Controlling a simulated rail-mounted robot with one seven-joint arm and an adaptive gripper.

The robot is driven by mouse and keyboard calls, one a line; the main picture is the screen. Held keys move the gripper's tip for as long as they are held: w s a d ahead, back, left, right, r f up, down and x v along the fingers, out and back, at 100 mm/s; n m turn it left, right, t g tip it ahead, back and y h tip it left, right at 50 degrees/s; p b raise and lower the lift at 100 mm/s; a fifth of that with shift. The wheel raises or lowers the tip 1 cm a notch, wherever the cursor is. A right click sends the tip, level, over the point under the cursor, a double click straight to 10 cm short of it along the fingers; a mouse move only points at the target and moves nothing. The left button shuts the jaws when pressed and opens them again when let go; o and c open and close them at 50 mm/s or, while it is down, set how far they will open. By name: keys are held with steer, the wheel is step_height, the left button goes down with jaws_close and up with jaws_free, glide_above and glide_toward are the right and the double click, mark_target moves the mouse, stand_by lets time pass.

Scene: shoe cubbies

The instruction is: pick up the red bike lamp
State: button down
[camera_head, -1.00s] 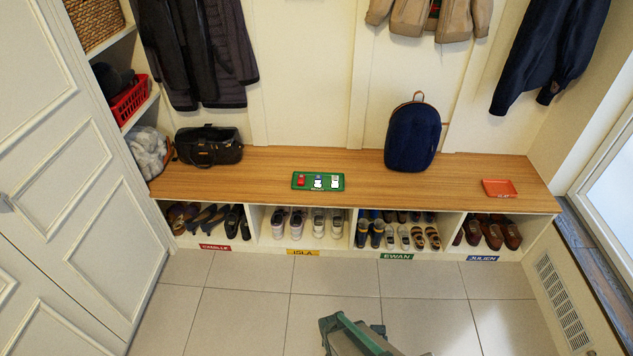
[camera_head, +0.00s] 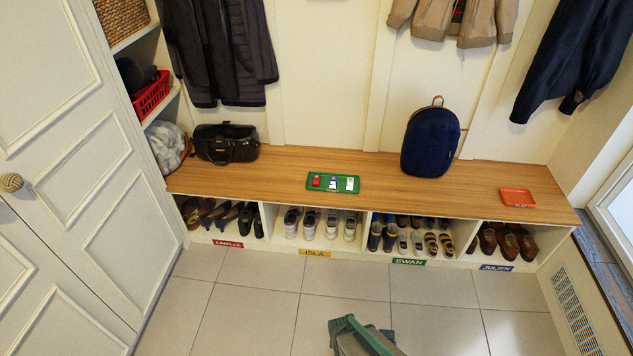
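The red bike lamp (camera_head: 316,181) is a small red item at the left end of a green tray (camera_head: 345,191). The tray lies on the wooden bench top, left of the blue backpack. Next to the red item on the tray are a small blue-and-white item (camera_head: 333,183) and a small white item (camera_head: 350,184). A green and grey part of my own body shows at the bottom edge, well short of the bench. I cannot make out my gripper's fingers in this view.
The wooden bench (camera_head: 280,165) also bears a dark bag (camera_head: 226,147), a blue backpack (camera_head: 430,142) and an orange-red tray (camera_head: 517,198). Cubbies with shoes are below. Coats hang above. Shelves and a door (camera_head: 70,200) stand at left. The tiled floor (camera_head: 250,310) in front is clear.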

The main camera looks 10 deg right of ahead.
stand_by(0.3)
steer(key=c, duration=1)
jaws_free()
